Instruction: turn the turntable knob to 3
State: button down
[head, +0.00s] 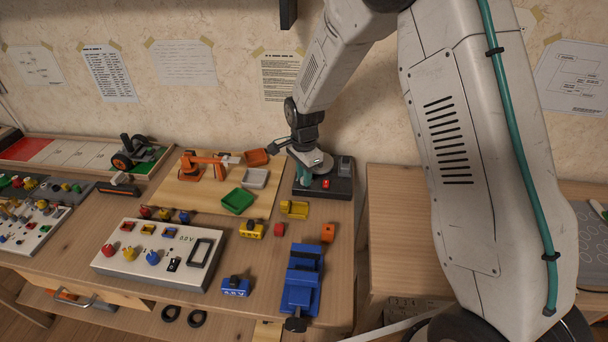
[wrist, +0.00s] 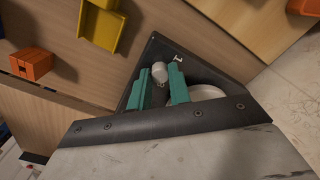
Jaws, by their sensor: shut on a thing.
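The turntable is a black base (head: 338,192) at the back right of the table, with a red button (head: 326,184) on top and a grey block at its right end. In the wrist view the base (wrist: 148,50) shows with part of a pale disc (wrist: 207,92). My gripper (head: 304,177) is low over the left of the base. In the wrist view, the teal fingers of my gripper (wrist: 158,86) stand on either side of a small pale grey knob (wrist: 159,70) and are shut on it. The knob's marks and number are not readable, and my gripper hides the knob in the head view.
A yellow tray (head: 294,209), orange block (head: 328,232) and blue vise-like device (head: 302,280) stand in front of the turntable. An orange toy arm (head: 205,163) and green tray (head: 237,201) are to its left. A gap separates this table from the right one.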

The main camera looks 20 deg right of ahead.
jog(key=shift+m, duration=0.6)
jog(key=c, duration=1.3)
grip_release()
jog(key=shift+r, duration=0.1)
notch_tip(320, 180, up, 8)
jog(key=shift+f, duration=0.15)
